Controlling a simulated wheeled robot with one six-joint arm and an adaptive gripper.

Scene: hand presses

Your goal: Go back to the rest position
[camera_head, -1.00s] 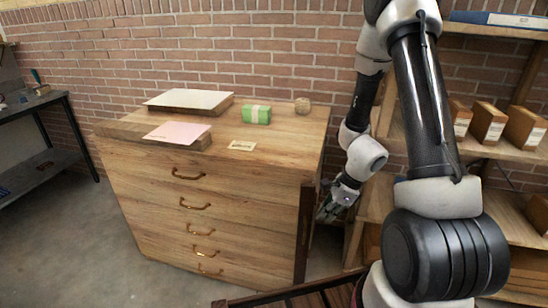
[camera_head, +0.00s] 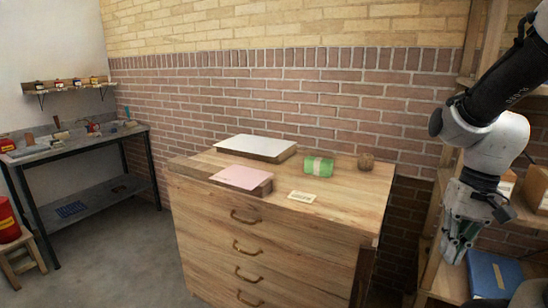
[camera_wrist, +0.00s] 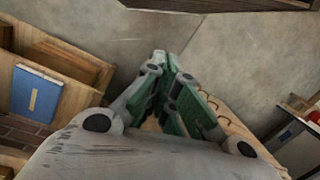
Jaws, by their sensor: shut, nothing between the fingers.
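My gripper (camera_head: 457,250) is at the right side of the head view, pointing down in front of the wooden shelf and to the right of the drawer cabinet. It is shut and empty. In the wrist view, the gripper (camera_wrist: 166,62) shows its green-padded fingers together, with bare grey floor beyond them. It touches nothing that I can see.
A blue binder (camera_head: 495,275) lies on the shelf. A workbench (camera_head: 85,142) stands left.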

